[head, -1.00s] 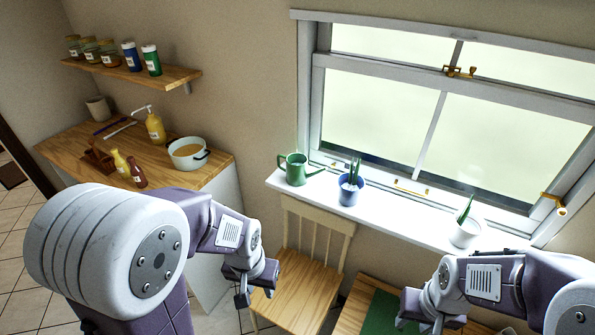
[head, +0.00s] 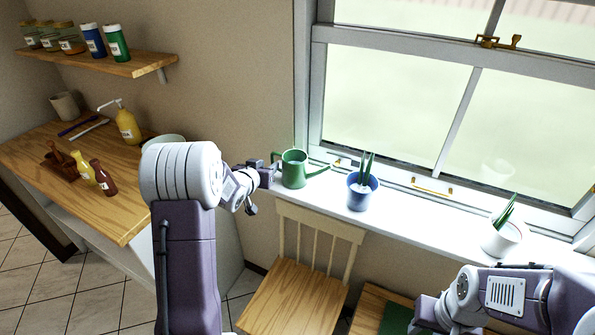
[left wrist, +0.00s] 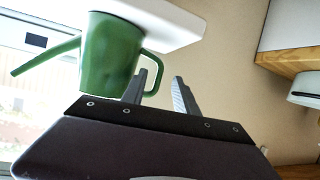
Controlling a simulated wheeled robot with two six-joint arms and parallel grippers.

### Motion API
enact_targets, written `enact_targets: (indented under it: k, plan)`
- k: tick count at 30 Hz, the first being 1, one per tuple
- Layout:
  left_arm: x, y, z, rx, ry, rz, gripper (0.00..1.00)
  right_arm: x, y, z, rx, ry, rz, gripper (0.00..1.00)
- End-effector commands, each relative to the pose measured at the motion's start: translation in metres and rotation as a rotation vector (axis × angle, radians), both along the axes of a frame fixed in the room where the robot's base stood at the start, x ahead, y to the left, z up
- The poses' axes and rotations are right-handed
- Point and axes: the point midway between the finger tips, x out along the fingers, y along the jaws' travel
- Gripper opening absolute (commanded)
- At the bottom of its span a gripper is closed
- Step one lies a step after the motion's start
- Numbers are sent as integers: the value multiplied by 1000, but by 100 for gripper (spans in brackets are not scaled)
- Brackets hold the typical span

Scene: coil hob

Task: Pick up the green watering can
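The green watering can (head: 294,170) stands upright on the left end of the white window sill, with its spout to the right and its handle to the left. My left gripper (head: 270,168) is at the handle side of the can in the head view. In the left wrist view, the can (left wrist: 110,55) is close, and my left gripper's two fingers (left wrist: 163,92) are apart. One finger overlaps the can's handle in the picture; I cannot tell whether it touches. My right gripper (head: 425,322) is low at the right, and its fingers do not show clearly.
On the sill (head: 415,218), a blue pot with a plant (head: 361,190) stands right of the can, and a white pot (head: 500,238) farther right. A wooden chair (head: 295,295) stands below.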

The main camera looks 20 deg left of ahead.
Motion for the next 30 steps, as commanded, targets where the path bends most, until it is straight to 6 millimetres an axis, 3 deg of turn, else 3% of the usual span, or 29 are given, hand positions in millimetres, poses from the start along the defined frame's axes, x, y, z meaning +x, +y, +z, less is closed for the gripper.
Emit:
enact_targets:
  k: [4,12,19,23,30]
  plan:
    - [7,0,-2,1,0,-1,36,0,0,2,0,0,0,39]
    - [47,1,-18,1,0,0,36,0,0,9,0,0,0,39]
    - [49,1,-20,0,1,1,36,0,0,9,0,0,0,39]
    - [49,1,-20,0,1,1,2,0,0,9,0,0,0,39]
    - [49,1,-19,0,0,0,0,0,0,9,0,0,0,39]
